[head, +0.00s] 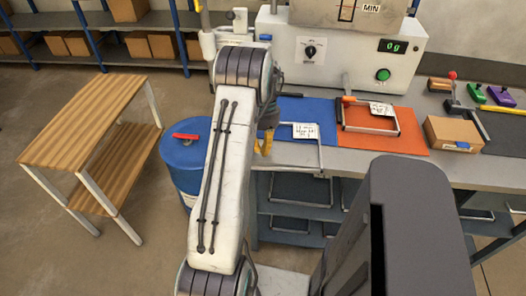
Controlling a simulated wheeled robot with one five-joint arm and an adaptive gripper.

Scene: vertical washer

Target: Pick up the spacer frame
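A thin metal frame (321,154) with a white tag (306,131) shows over the blue mat (327,115) and the bench's front edge. I cannot tell if it rests there or is raised. A similar frame (368,132) with a tag lies on the orange mat (412,140). Neither tag is readable, so I cannot tell which is the spacer frame. My gripper (264,145) is mostly hidden behind my arm. A yellow fingertip shows just left of the tagged frame over the blue mat. Contact and finger opening are unclear.
A white machine (340,50) reading 0 g stands at the back of the bench. A cardboard box (453,133) and tools lie to the right. More frames (302,188) sit on shelves below. A blue drum (185,160) and wooden table (85,120) stand left.

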